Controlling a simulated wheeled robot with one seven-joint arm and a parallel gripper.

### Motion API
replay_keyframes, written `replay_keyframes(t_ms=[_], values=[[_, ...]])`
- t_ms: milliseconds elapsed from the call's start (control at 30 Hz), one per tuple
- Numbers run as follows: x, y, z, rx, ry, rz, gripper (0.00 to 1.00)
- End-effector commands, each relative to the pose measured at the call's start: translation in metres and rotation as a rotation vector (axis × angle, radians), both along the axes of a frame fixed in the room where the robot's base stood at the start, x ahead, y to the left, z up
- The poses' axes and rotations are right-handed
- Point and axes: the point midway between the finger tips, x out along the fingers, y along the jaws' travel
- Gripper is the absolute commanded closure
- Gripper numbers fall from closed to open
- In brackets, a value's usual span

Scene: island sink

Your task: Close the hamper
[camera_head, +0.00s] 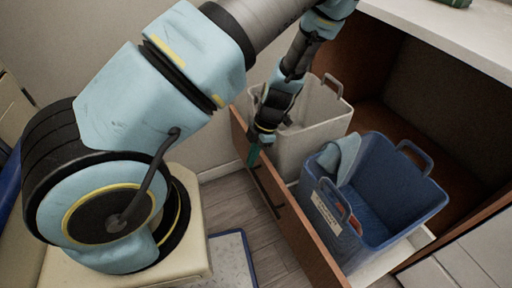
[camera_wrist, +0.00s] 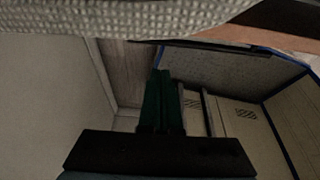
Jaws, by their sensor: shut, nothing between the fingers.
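The hamper is a pull-out drawer standing open from its cabinet, with a wooden front (camera_head: 303,232) and a dark bar handle (camera_head: 268,193). It carries a white bin (camera_head: 312,140) and a blue bin (camera_head: 395,205). My gripper (camera_head: 254,157) is at the far end of the drawer front, beside the white bin and near the handle's far end. I cannot tell whether it touches the front. In the wrist view its green fingers (camera_wrist: 161,100) are together and empty. My wrist hides part of the white bin.
A light blue cloth (camera_head: 342,157) hangs over the blue bin's rim. A pale countertop (camera_head: 450,35) overhangs the open cabinet cavity (camera_head: 420,95). Wooden floor (camera_head: 235,200) and a blue-edged mat (camera_head: 232,262) lie in front of the drawer.

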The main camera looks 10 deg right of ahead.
Motion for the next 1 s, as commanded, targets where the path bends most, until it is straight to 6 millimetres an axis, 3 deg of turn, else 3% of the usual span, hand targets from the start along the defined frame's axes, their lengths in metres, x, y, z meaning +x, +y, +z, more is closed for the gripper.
replay_keyframes(t_ms=[100, 200, 400, 1000], values=[[-0.001, 0.006, -0.021, 0.000, 0.001, 0.000, 1.00], [0.003, -0.014, -0.017, -0.003, -0.002, -0.005, 1.00], [0.006, -0.031, -0.017, -0.002, -0.001, -0.002, 1.00], [0.008, -0.042, -0.017, -0.001, -0.001, -0.003, 1.00]])
